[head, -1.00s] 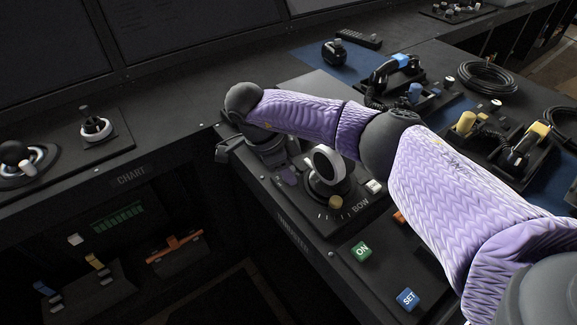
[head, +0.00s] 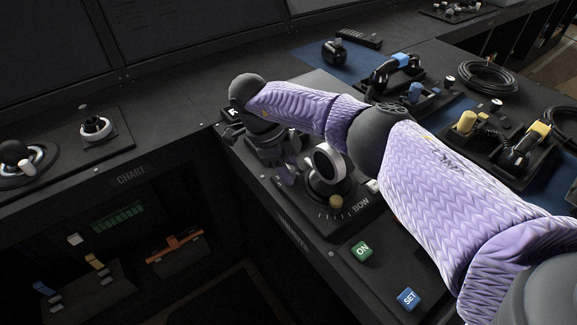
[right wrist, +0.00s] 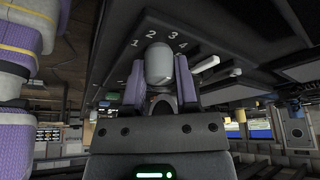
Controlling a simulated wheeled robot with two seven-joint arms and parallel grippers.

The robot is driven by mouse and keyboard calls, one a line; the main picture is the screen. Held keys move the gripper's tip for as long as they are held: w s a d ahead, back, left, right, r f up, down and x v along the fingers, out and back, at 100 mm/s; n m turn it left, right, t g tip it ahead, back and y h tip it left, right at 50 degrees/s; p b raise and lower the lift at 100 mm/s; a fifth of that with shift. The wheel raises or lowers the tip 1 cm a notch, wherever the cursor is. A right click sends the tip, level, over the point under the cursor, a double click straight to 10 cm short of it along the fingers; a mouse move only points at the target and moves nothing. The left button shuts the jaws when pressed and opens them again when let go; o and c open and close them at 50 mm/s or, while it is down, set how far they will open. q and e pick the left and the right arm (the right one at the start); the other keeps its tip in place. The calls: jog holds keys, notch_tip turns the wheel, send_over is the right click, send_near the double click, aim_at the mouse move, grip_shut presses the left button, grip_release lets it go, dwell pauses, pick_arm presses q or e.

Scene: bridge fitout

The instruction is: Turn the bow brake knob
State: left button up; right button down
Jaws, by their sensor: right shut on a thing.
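My right gripper (head: 286,172) reaches down onto the BOW panel (head: 372,213), behind and left of the round white-rimmed lever head (head: 329,163). In the right wrist view its purple fingers (right wrist: 160,88) are shut on a grey round-topped knob (right wrist: 159,64), with one finger on each side. The digits 1 to 4 are printed on the dark panel beside this knob. It appears to be the bow brake knob, but it is hidden in the head view. My left gripper is not in view.
A green ON button (head: 362,251) and a blue SET button (head: 408,299) sit on the console nearer me. Handsets (head: 393,72), a coiled cable (head: 487,77) and small levers stand to the right. A light lever (right wrist: 206,64) is close beside the fingers.

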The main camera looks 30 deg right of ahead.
jog(key=shift+c, duration=1.8)
grip_release()
